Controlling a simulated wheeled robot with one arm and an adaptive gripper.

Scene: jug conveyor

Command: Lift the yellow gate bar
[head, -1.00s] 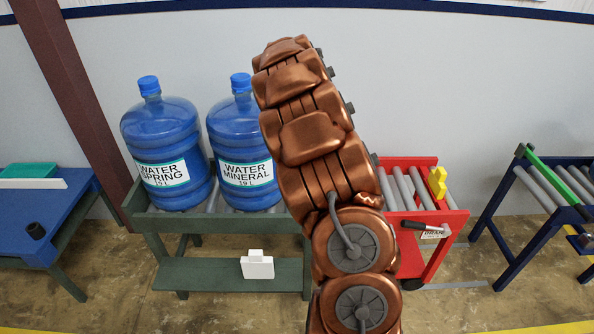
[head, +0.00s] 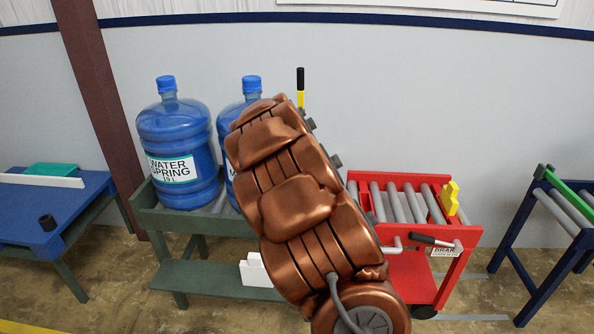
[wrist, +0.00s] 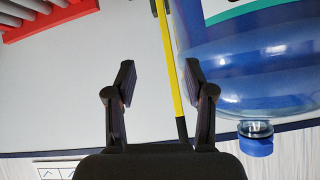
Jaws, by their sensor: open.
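The yellow gate bar (head: 301,98) stands upright behind my arm in the head view, with a black grip on top. Its lower part is hidden by my arm. In the wrist view, which is upside down, the yellow bar (wrist: 172,70) runs between the two fingers, nearer the right one. My gripper (wrist: 160,67) is open and empty, with bare wall showing between the bar and the left finger. I cannot tell how far beyond the fingertips the bar is. In the head view my gripper is hidden behind my arm.
Blue water jugs (head: 178,135) stand on a green roller cart (head: 165,221); one jug (wrist: 265,65) is close beside the right finger. A red roller cart (head: 405,235) with a yellow block (head: 450,198) and a black-gripped lever (head: 430,240) stands right.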

